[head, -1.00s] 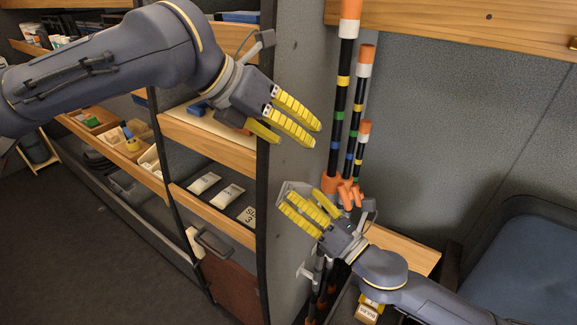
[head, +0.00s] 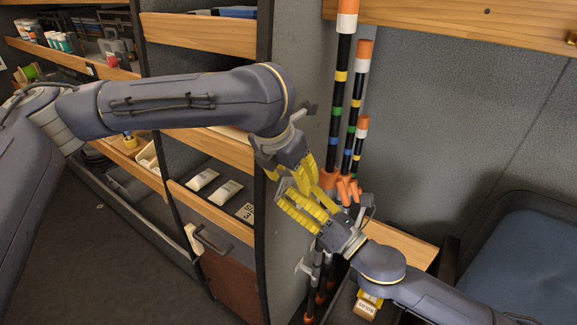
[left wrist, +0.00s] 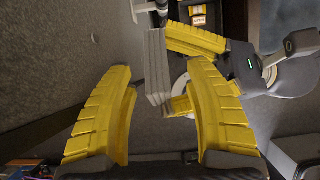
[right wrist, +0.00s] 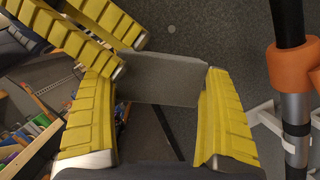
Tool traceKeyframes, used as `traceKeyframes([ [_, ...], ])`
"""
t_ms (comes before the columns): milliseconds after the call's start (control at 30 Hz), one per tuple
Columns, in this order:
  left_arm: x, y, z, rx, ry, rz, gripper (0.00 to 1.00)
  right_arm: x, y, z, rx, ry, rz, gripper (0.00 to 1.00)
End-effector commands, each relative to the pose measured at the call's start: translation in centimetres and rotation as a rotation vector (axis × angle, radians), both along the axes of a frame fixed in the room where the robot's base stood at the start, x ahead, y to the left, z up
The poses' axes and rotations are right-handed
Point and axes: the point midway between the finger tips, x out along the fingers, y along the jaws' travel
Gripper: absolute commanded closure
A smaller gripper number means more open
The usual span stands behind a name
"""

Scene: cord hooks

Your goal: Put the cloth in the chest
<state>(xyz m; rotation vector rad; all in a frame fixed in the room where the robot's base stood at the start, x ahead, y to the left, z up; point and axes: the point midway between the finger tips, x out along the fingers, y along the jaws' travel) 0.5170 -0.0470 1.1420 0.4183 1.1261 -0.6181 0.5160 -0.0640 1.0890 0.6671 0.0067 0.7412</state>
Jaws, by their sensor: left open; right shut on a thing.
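The cloth shows as a grey folded slab (right wrist: 163,80) between the fingers of my right gripper (right wrist: 158,88) in the right wrist view. In the left wrist view its layered edge (left wrist: 157,66) stands upright ahead of my left gripper (left wrist: 162,72). My left gripper is open, close to the cloth, and I cannot tell whether it touches. In the head view the left gripper (head: 298,172) is just above the right gripper (head: 308,207), and their yellow fingers overlap. The cloth is mostly hidden there. I cannot make out for certain which thing is the chest.
Striped poles (head: 338,110) with orange clamps (head: 346,190) stand right behind the grippers. A wooden shelf unit (head: 215,210) is to the left, with a brown panel (head: 235,285) and a dark handle below. A blue chair (head: 520,250) is at right. Floor at lower left is clear.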

Motion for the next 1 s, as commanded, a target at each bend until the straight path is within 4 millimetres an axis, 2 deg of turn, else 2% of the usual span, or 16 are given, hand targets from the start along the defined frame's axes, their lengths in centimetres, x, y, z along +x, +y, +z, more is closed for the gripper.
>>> traceKeyframes([
  [200, 0.9, -0.8, -3.1, -0.001, 0.002, 0.000, 0.47, 0.0, 0.0, 0.0, 0.000, 0.000, 0.000, 0.42],
  [400, 1.5, -1.3, -4.9, -0.001, 0.002, 0.000, 0.47, 0.0, 0.0, 0.0, 0.000, 0.000, 0.000, 0.42],
  [633, 1.9, -1.6, -6.0, -0.001, 0.001, 0.000, 0.47, 0.0, 0.0, 0.0, 0.000, 0.000, 0.000, 0.42],
  [1000, 1.9, -1.6, -6.1, -0.001, -0.001, 0.000, 0.46, 0.0, 0.0, 0.0, 0.000, 0.000, 0.000, 0.42],
])
